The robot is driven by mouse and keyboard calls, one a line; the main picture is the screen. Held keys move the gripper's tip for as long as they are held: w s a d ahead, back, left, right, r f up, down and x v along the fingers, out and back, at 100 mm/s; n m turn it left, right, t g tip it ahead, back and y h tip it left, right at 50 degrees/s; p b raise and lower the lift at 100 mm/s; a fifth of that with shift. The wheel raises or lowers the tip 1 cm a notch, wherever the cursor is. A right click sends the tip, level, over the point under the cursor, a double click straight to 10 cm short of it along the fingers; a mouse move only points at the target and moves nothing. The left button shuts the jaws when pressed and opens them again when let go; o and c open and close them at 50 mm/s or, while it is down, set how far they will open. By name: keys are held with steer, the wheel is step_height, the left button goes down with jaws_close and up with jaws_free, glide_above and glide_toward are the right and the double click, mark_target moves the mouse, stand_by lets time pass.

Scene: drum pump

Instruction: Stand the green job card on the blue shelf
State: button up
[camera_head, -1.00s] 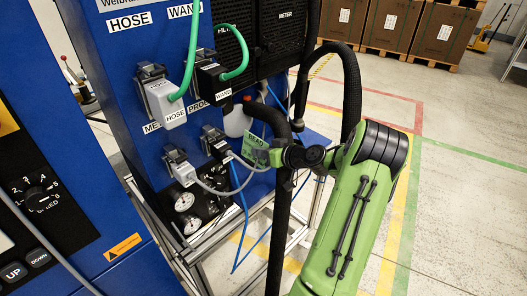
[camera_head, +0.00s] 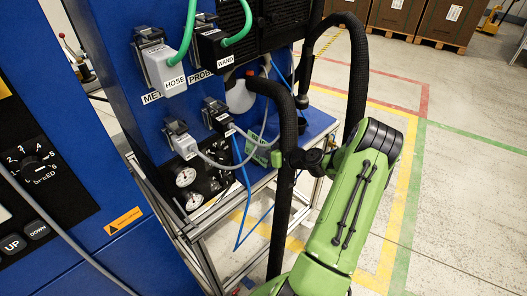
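The green job card (camera_head: 262,149) is a small pale green sheet, standing roughly upright at the tip of my gripper (camera_head: 278,158). It shows in front of the left part of the blue shelf (camera_head: 316,121), near its front edge. I cannot tell whether its lower edge touches the shelf. My gripper looks shut on the card's right side, but its fingers are small and partly hidden by a thick black hose. The blue shelf juts out from the blue cabinet at mid height.
Thick black hoses (camera_head: 284,205) stand close around my gripper and wrist. A white round container (camera_head: 240,97) is on the shelf behind the card. Grey cables and plugs (camera_head: 183,141) hang to the left, above gauges (camera_head: 186,177).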

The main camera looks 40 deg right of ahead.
steer(key=o, duration=0.5)
steer(key=shift+c, duration=0.2)
steer(key=shift+r+p, duration=0.25)
steer(key=shift+p, duration=0.15)
steer(key=v, duration=1.2)
steer(key=w+a+r+n+g+y, duration=0.15)
steer(key=a+r+g, duration=0.25)
steer(key=a, duration=0.6)
steer(key=w+a+r+n+g, duration=0.2)
steer(key=a+r+n+g, duration=0.1)
steer(key=a, duration=0.7)
steer(key=s+a+r+m+h, duration=0.1)
steer(key=s+a+r, duration=0.3)
steer(key=s, duration=0.4)
steer(key=s+a+r+m+h, duration=0.2)
steer(key=s+a+r, duration=0.2)
steer(key=s+a, duration=0.3)
steer(key=shift+s+a+r+g+p, duration=0.25)
steer(key=shift+s+r+g+p, duration=0.15)
steer(key=shift+s, duration=0.75)
